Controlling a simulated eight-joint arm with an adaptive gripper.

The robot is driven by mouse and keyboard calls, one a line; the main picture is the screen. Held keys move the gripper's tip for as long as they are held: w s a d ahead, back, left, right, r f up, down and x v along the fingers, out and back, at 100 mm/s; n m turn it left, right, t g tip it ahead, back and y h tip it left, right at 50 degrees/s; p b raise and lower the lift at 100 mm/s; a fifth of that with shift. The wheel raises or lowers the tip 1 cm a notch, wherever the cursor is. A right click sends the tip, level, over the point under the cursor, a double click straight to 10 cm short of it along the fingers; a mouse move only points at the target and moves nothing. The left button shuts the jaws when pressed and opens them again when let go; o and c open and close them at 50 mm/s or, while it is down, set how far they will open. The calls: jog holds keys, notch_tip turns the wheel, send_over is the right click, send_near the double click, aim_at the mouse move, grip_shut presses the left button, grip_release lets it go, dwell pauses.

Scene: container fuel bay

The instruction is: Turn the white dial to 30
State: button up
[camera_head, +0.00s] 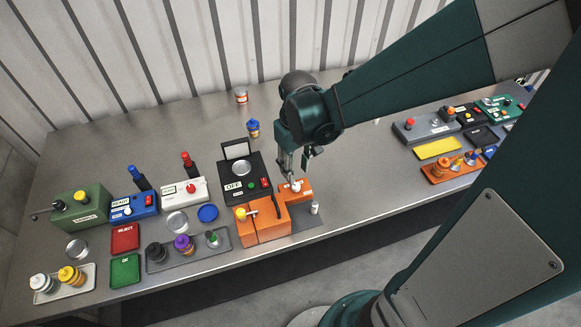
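The white dial (296,187) sits on a low orange block (304,191) at the middle of the bench. It is small and partly covered by my gripper, so its pointer and scale cannot be read. My gripper (291,176) points down with its fingertips right at the dial, just above or around it. Whether the fingers touch the dial, and how far they are apart, is too small to tell.
A larger orange box (264,229) with a lever stands just left of the dial block, and a black panel (242,185) with a raised lid is behind it. A small white cylinder (314,208) stands close to the right.

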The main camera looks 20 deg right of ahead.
aim_at(296, 185)
jog(key=shift+f, duration=0.15)
jog(key=shift+f+b, duration=0.35)
jog(key=shift+f, duration=3.35)
jog(key=c, duration=0.9)
